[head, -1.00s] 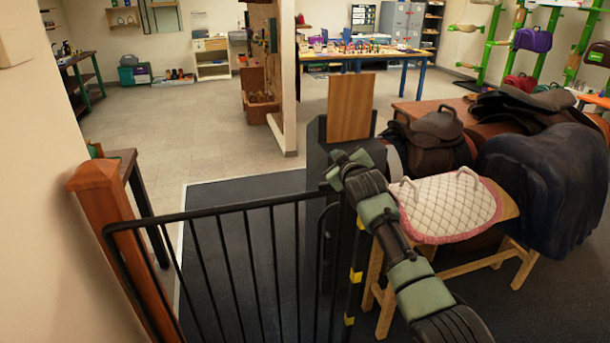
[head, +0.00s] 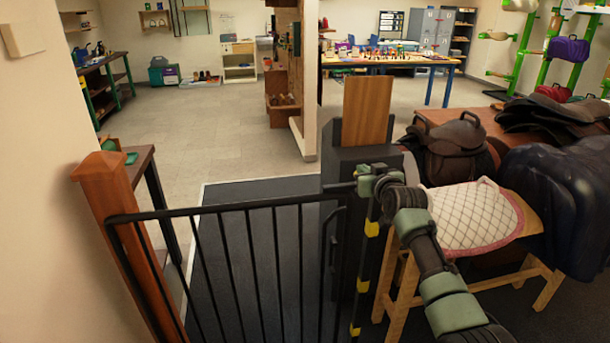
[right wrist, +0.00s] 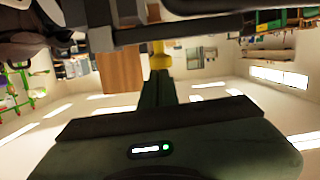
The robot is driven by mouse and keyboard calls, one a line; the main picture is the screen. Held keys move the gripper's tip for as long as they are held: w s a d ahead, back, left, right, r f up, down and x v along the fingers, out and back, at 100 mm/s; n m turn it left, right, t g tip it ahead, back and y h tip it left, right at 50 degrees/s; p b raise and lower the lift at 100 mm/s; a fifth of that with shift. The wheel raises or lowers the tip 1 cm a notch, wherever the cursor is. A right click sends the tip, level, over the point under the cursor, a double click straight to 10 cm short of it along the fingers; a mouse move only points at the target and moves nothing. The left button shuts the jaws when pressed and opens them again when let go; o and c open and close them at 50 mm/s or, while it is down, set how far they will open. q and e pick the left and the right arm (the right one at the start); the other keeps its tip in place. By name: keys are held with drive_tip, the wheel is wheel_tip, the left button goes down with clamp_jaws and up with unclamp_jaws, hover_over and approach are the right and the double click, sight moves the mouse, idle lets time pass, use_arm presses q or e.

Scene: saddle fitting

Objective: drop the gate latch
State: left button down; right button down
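The black barred gate (head: 262,203) stands across the lower left of the head view, between a reddish wooden post (head: 105,205) and a dark post (head: 345,165) topped by a wooden board. My right gripper (head: 365,187) is at the right end of the gate's top rail, close to it or touching. The latch cannot be made out; the gripper covers that spot. In the right wrist view, my gripper body fills the bottom and a dark bar (right wrist: 180,30) crosses near the top. Whether the fingers are open or shut is unclear. My left gripper is out of sight.
A black and yellow striped upright (head: 362,285) stands below my right gripper. A wooden stand with a white quilted pad (head: 475,215) and several saddles is close on the right. Beyond the gate lie a dark mat (head: 260,190) and clear floor.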

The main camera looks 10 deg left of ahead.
drive_tip(key=shift+d+f, duration=0.1)
drive_tip(key=shift+f, duration=0.15)
idle(0.3)
drive_tip(key=s+d+r, duration=0.3)
drive_tip(key=s+r, duration=0.3)
drive_tip(key=s, duration=0.3)
drive_tip(key=shift+s+r+p, duration=0.15)
drive_tip(key=shift+r+p, duration=0.15)
drive_tip(key=shift+p, duration=0.05)
drive_tip(key=shift+d, duration=0.1)
